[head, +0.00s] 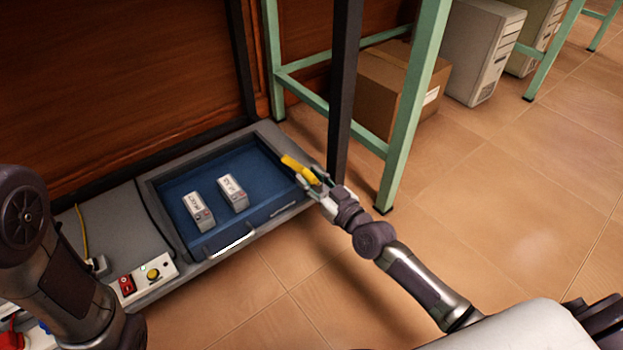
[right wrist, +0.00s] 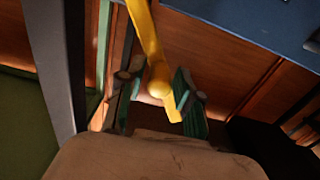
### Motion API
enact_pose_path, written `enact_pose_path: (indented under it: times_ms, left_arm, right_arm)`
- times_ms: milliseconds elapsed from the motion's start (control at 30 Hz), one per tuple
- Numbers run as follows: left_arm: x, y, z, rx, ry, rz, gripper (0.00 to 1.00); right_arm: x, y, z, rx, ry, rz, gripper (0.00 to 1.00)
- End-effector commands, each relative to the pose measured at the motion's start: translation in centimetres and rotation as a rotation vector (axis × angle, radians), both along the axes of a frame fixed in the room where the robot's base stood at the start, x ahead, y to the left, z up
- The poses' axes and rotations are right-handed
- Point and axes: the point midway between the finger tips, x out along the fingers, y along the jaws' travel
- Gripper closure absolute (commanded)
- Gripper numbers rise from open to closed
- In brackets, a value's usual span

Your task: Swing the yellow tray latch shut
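The yellow tray latch (head: 300,170) is a bar at the right rim of the blue tray (head: 263,168). It slants out over the tray's right edge. My right gripper (head: 316,181) is at the latch's near end, with the fingers on either side of it. In the right wrist view the latch (right wrist: 150,40) runs down between the two green-padded fingers (right wrist: 157,97), which stand apart with gaps beside the bar. I cannot tell whether either finger touches it. My left arm shows at the left, but its gripper is out of the picture.
Two small pale boxes (head: 198,211) (head: 233,193) stand in the tray. A panel with a red switch and yellow button (head: 153,273) is at lower left. A dark post (head: 343,90) and a green table leg (head: 414,110) rise close behind my right gripper.

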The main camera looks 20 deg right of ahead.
Motion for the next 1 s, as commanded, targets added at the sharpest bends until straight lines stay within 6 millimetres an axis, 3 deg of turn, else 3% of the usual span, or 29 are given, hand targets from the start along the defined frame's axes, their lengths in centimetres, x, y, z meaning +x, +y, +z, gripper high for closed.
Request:
enact_pose_path:
  times_ms: [33, 167, 667, 1000]
  left_arm:
    - [0.0, 0.0, 0.0, 0.0, 0.0, 0.0, 1.0]
    - [0.0, 0.0, 0.0, 0.0, 0.0, 0.0, 1.0]
    - [0.0, 0.0, 0.3, 0.0, 0.001, 0.0, 1.0]
    - [0.1, 0.0, 2.3, 0.0, 0.002, 0.001, 1.0]
  right_arm:
    - [0.0, 0.0, 0.0, 0.0, 0.0, 0.0, 0.78]
    - [0.0, 0.0, 0.0, 0.0, 0.0, 0.0, 1.0]
    - [-0.1, 0.2, 0.0, -0.025, -0.01, 0.0, 1.0]
    - [-0.6, 1.5, -1.0, -0.214, -0.076, 0.002, 1.0]
